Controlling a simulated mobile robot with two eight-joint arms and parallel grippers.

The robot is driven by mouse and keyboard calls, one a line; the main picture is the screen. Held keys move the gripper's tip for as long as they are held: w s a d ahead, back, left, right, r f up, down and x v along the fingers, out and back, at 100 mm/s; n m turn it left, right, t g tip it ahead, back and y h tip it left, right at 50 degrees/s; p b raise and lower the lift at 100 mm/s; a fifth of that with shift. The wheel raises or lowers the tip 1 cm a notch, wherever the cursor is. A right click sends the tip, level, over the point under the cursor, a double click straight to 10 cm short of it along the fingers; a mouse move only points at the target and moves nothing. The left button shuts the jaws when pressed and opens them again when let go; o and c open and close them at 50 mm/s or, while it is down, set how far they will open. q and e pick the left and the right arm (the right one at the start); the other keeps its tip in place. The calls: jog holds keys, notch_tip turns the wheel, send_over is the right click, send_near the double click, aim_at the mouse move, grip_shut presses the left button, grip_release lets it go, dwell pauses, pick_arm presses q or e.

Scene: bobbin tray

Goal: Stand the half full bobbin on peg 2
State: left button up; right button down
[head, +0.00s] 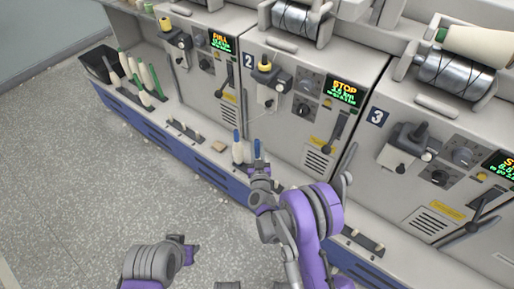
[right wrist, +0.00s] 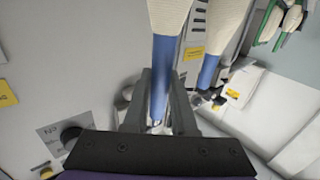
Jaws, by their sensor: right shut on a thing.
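My right gripper (head: 259,168) is at the ledge below unit 2, shut on a blue-ended bobbin (head: 257,148). In the right wrist view, the fingers (right wrist: 158,118) close around the blue shaft of this bobbin (right wrist: 172,12), and its cream yarn lies beyond them. A second blue-ended bobbin (head: 237,150) stands upright just left of it; it also shows in the wrist view (right wrist: 209,72). I cannot tell how full either is. Peg 2 cannot be picked out. Part of my left arm's end (head: 190,254) shows low in the head view; its jaws are unclear.
Peg strips lie on the ledge at left (head: 185,131) and at right (head: 363,242). Several green-ended bobbins (head: 148,80) stand at far left beside a dark bin (head: 99,64). The grey floor (head: 90,190) is clear.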

jog(key=shift+b, duration=0.5)
dwell(1.0)
jog(key=shift+f+b, duration=0.55)
jog(key=shift+f, duration=0.1)
jog(key=c, duration=1)
grip_release()
jog(key=shift+s, duration=0.1)
jog(key=s+b, duration=0.2)
jog(key=s, duration=0.8)
jog(key=shift+s+d+b, duration=0.35)
jog(key=shift+s+b, duration=0.05)
jog(key=shift+r, duration=0.15)
